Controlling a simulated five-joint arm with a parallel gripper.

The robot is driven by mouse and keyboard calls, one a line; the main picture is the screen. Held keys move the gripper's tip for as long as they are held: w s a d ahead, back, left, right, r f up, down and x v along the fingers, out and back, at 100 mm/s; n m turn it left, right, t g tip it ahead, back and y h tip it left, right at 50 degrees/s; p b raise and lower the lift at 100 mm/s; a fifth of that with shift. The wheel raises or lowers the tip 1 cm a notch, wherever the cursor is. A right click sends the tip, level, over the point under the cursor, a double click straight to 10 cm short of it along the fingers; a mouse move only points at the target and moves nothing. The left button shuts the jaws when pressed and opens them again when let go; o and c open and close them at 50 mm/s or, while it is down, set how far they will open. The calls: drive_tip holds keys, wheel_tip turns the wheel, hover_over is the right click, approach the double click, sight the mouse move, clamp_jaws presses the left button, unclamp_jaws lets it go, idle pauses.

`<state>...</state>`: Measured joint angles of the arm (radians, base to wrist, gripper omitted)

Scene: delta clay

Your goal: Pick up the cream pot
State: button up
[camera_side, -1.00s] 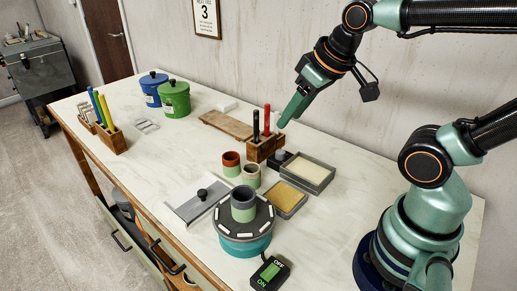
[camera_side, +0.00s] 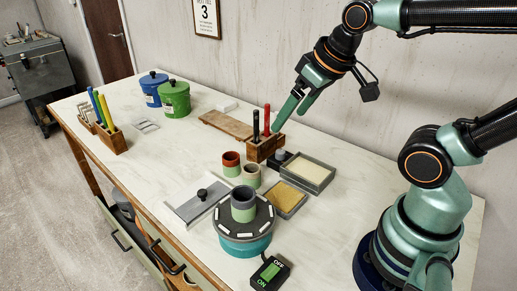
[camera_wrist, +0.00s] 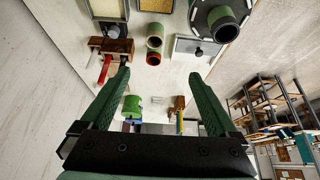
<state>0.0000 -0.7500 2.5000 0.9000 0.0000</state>
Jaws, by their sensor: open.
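The cream pot (camera_side: 251,176), a small upright cup with a cream upper part and a green lower part, stands on the table. It also shows in the wrist view (camera_wrist: 155,29). A similar pot with a red-brown rim (camera_side: 231,164) stands close beside it. My gripper (camera_side: 289,119) is open and empty, above the table near the wooden tool holder, up and to the right of the pots in the side view. In the wrist view the pots lie between and beyond my spread fingers (camera_wrist: 158,74).
A grey-green pot stands on a turntable (camera_side: 243,228). The wooden holder (camera_side: 262,149) with black and red tools is close to my gripper. Shallow trays (camera_side: 309,174) and a slab with a knob (camera_side: 184,212) surround the pots. Green (camera_side: 175,98) and blue canisters stand at the back.

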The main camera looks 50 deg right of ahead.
drive_tip(key=shift+w, duration=0.1)
drive_tip(key=m+g, duration=0.6)
drive_tip(key=m, duration=0.8)
hover_over(251, 169)
drive_tip(key=s+a, duration=0.1)
drive_tip(key=s, duration=0.1)
wheel_tip(251, 169, down, 11)
drive_tip(key=f, duration=1.2)
drive_tip(key=shift+w+a, duration=0.25)
drive_tip(key=shift+r, duration=0.1)
clamp_jaws()
drive_tip(key=shift+r, duration=0.1)
